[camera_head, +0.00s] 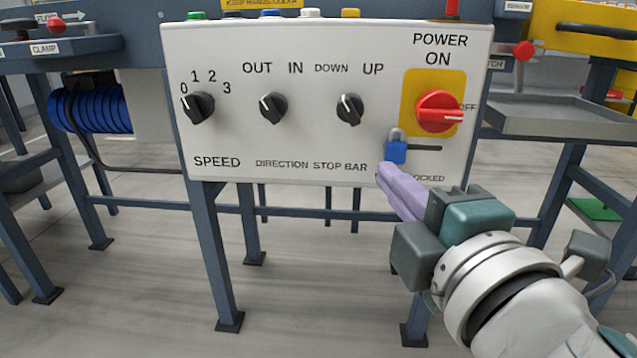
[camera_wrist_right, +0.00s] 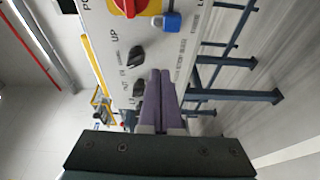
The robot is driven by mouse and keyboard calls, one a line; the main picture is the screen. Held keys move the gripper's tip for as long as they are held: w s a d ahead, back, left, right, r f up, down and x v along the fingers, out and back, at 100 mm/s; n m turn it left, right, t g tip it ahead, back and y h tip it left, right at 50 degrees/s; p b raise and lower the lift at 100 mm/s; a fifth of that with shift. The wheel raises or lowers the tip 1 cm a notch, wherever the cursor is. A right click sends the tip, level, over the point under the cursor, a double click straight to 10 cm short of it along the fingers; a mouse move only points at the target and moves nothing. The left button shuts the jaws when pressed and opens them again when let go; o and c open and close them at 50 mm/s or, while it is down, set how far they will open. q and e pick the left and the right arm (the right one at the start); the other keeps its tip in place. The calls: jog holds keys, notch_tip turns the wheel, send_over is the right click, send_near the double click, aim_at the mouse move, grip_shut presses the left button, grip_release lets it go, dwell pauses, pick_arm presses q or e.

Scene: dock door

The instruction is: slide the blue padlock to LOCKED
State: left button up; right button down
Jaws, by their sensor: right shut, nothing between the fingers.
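The blue padlock (camera_head: 396,151) with a grey shackle sits at the left end of a dark horizontal slot (camera_head: 428,148) on the white panel, below the red power switch (camera_head: 439,111). The slot runs to the right of it, above a partly hidden label ending in "OCKED". The padlock also shows at the top of the right wrist view (camera_wrist_right: 172,21). My right gripper (camera_head: 383,174) has its purple fingers shut and empty. In the head view its tips lie just below and left of the padlock. Contact cannot be told. My left gripper is out of view.
The white control panel (camera_head: 270,142) carries black knobs for speed (camera_head: 198,106), direction (camera_head: 273,107) and stop bar (camera_head: 349,109). The red switch on its yellow plate is close above the slot. A grey tray (camera_head: 560,120) stands right of the panel.

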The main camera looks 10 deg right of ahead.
aim_at(395, 152)
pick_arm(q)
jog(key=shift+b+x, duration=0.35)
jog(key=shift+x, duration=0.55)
pick_arm(e)
jog(key=shift+w+a+f+n+y, duration=0.15)
jog(key=shift+a+f+n, duration=0.05)
jog(key=shift+f, duration=0.25)
jog(key=shift+w+a+f+n+y, duration=0.15)
jog(key=shift+a+f+n, duration=0.05)
jog(key=shift+f, duration=0.2)
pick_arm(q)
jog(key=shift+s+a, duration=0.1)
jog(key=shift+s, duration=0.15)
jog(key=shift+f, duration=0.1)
